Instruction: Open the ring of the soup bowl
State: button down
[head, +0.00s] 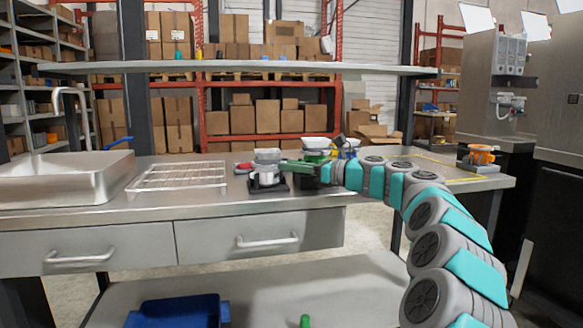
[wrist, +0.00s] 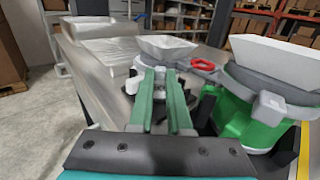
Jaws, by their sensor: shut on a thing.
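A pale square-topped bowl (wrist: 166,46) sits on a light grey dispenser body in the wrist view. In the head view the bowl (head: 267,155) shows above a white cup-like part (head: 264,178) on a dark base. My gripper (wrist: 161,73) reaches in from the right, level with the collar just below the bowl. Its two green fingers are close together, shut on a small part at the collar, seemingly the ring's tab. The fingertips hide most of that part and of the ring. In the head view my gripper (head: 284,164) touches or nearly touches the dispenser's right side.
A green dispenser (wrist: 245,120) with a white bowl (wrist: 275,65) stands close beside my gripper. A grey part with a red loop (wrist: 203,64) lies beyond the grey dispenser. A wire rack (head: 180,177) and a steel sink (head: 65,178) are further left; an orange-topped unit (head: 480,155) is right.

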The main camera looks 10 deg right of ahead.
jog(key=c, duration=0.8)
grip_release()
jog(key=shift+c, duration=0.2)
jog(key=v, duration=0.7)
jog(key=shift+s+d, duration=0.25)
jog(key=shift+s, duration=0.05)
